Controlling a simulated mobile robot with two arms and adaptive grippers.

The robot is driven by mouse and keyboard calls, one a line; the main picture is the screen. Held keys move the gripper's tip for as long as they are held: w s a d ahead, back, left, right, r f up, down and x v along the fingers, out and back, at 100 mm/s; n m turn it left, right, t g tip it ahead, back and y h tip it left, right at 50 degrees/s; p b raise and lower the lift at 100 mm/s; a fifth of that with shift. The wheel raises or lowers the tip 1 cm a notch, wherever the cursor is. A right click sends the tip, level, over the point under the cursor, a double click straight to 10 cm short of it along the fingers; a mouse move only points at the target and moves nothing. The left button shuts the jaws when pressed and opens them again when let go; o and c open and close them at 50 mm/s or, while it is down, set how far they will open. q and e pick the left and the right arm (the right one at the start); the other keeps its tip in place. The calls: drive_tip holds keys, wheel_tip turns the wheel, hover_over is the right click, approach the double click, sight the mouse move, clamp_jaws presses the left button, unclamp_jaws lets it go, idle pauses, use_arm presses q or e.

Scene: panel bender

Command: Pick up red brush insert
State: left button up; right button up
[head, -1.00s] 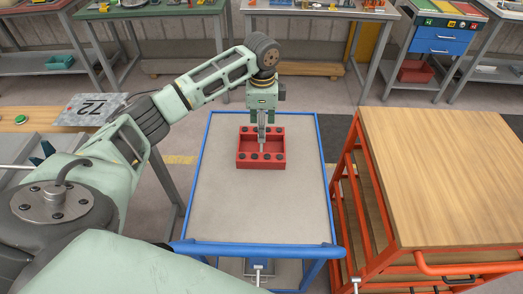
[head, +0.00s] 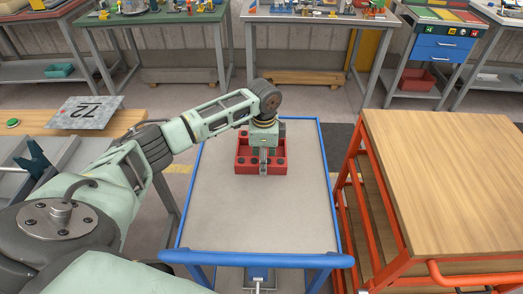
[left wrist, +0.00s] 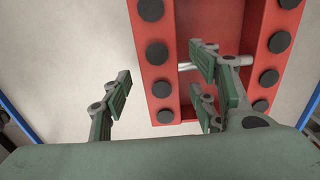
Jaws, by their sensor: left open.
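The red brush insert (head: 243,165) lies on the grey top of the blue-framed cart (head: 305,205). It is a rectangular red frame with black round studs along its sides and an open middle. It also shows in the left wrist view (left wrist: 157,65), with a silver bar across its opening. My left gripper (head: 264,168) points down over the insert and hides part of it. In the left wrist view my left gripper (left wrist: 162,85) is open, with one side wall of the insert between its fingers in the picture. I cannot tell whether the fingers touch it.
A wooden-topped orange cart (head: 445,175) stands close on the right. Cluttered workbenches (head: 155,20) line the back. The cart top around the insert is clear.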

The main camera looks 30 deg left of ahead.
use_arm(q)
drive_tip(key=shift+f, duration=0.7)
drive_tip(key=shift+c, duration=0.6)
drive_tip(key=shift+r, duration=0.1)
clamp_jaws()
